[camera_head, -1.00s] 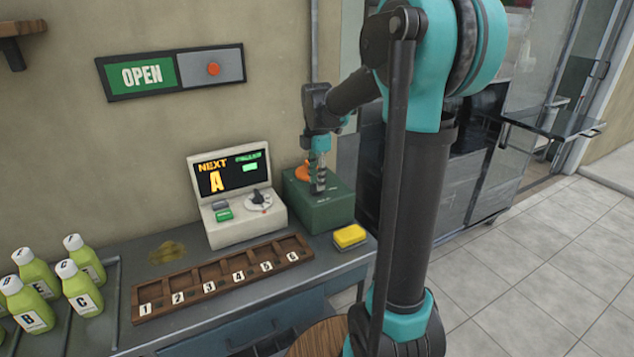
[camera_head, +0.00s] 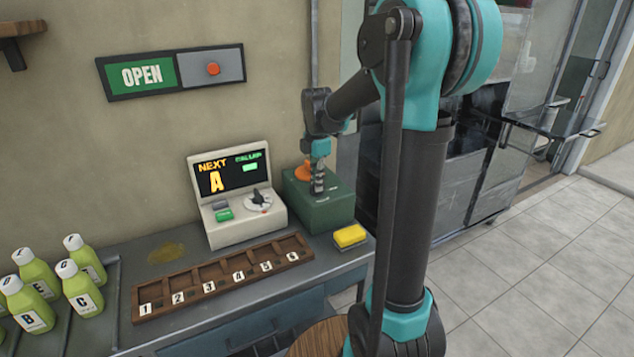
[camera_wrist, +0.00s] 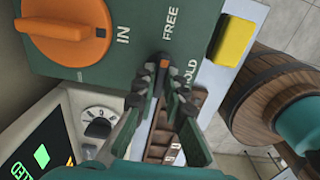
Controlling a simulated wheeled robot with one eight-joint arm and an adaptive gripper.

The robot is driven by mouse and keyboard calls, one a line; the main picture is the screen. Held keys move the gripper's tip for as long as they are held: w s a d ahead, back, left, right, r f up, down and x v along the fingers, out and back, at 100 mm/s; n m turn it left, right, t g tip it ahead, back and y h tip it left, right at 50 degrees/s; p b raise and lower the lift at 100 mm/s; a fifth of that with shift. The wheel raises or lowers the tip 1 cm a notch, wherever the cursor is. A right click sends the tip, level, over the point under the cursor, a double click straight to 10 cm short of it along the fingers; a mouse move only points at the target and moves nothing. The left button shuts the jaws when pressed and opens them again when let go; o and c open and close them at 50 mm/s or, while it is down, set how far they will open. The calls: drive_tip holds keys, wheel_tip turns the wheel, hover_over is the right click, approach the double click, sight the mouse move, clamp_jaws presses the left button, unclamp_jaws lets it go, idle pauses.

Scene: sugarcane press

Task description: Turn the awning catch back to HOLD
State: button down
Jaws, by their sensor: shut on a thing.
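The green awning box (camera_head: 331,208) stands at the right end of the counter. In the wrist view its top face (camera_wrist: 85,75) bears an orange knob (camera_wrist: 68,30) by the word IN, and the words FREE and HOLD. The awning catch (camera_wrist: 164,62), a small dark lever with an orange mark, sits between FREE and HOLD. My gripper (camera_wrist: 163,78) is shut on this catch, with a fingertip on each side; the H of HOLD is partly hidden by a finger. In the head view my gripper (camera_head: 318,182) points down onto the box, and the catch is hidden by the fingers.
A cream console (camera_head: 243,222) with a screen and dial stands left of the box. A yellow sponge (camera_head: 350,235) lies in front of the box. A wooden numbered rack (camera_head: 220,283) and several green bottles (camera_head: 82,290) are further left.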

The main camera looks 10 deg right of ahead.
drive_tip(key=m, duration=0.4)
drive_tip(key=shift+m, duration=0.4)
drive_tip(key=m, duration=0.4)
drive_tip(key=shift+m, duration=0.3)
drive_tip(key=m, duration=0.4)
drive_tip(key=shift+m, duration=2.3)
drive_tip(key=c, duration=1.6)
unclamp_jaws()
